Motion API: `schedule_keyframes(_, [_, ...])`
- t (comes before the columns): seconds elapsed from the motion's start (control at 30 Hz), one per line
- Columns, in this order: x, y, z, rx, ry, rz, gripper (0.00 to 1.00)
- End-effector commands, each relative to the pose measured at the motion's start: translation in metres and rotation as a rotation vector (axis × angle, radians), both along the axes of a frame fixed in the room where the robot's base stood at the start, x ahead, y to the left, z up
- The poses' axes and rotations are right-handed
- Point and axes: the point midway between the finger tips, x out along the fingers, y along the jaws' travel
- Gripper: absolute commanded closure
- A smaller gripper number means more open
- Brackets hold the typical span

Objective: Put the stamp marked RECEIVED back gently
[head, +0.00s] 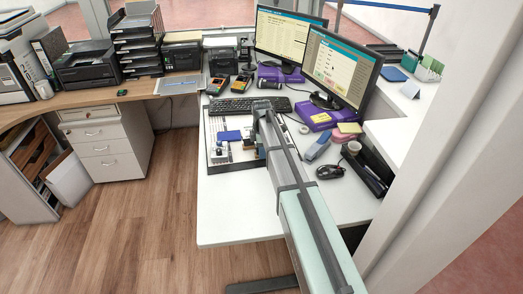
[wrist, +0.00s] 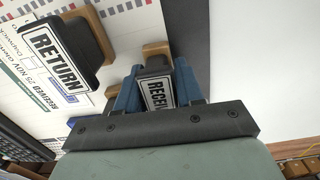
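The lower part of the label is hidden by my gripper's dark bar. A stamp marked RETURN (wrist: 58,45) stands to the left, apart from the fingers. In the head view my arm hides most of the gripper, above the desk's left part. I cannot tell whether the held stamp touches anything below.
A printed sheet (wrist: 55,88) with a RECEIVED imprint lies beneath, left of the fingers. In the head view, a blue pad (head: 229,135) lies near a keyboard (head: 247,105). The front desk (head: 225,205) is clear.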

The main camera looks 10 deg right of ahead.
Motion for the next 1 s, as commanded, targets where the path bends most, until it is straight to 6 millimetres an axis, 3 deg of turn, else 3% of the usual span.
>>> schedule_keyframes(0.27, [0.0,0.0,0.0,0.0,0.0,0.0,0.36])
schedule_keyframes(0.63, [0.0,0.0,0.005,0.0,-0.001,0.0,0.35])
schedule_keyframes(0.77, [0.0,0.0,0.019,0.0,-0.001,0.0,0.35])
schedule_keyframes(1.0, [0.001,0.0,0.062,0.0,-0.003,0.0,0.35])
